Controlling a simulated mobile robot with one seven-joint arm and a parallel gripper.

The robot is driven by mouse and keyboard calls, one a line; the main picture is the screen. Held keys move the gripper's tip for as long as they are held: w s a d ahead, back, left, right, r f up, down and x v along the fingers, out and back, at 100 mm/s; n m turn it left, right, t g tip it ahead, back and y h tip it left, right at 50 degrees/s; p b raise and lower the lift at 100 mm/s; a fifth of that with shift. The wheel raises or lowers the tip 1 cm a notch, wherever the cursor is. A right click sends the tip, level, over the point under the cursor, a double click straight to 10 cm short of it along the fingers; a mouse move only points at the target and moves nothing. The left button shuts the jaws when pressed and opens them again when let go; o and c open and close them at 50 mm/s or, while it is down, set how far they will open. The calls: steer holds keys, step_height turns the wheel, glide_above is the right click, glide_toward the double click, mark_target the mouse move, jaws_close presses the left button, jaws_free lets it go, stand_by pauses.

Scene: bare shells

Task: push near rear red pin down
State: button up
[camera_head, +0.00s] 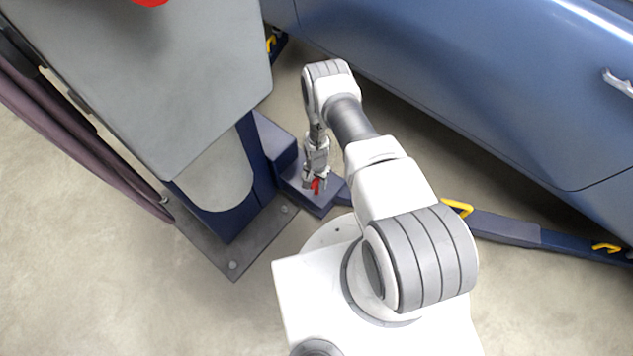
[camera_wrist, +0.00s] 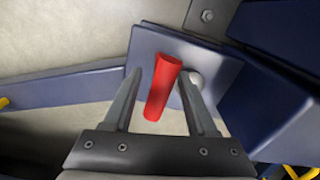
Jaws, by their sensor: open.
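The red pin (camera_wrist: 163,88) stands out from a dark blue lift carriage block (camera_wrist: 152,42) in the wrist view, leaning slightly in the picture. My gripper (camera_wrist: 174,75) is open, with one finger on each side of the pin. A gap shows between the pin and the left finger; the right finger is closer to it, and I cannot tell if it touches. In the head view the red pin (camera_head: 316,186) shows small between the fingertips of my gripper (camera_head: 315,184), above the blue block at the foot of the lift post. A round grey knob (camera_wrist: 195,80) sits behind the right finger.
A blue car (camera_head: 480,90) stands to the right above the lift arms. A blue lift arm (camera_head: 510,229) with yellow parts (camera_head: 458,207) runs right. A grey cabinet (camera_head: 150,80) and a bolted base plate (camera_head: 240,255) are on the left. The floor at lower left is clear.

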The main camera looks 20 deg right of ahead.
jaws_close()
stand_by(1.4)
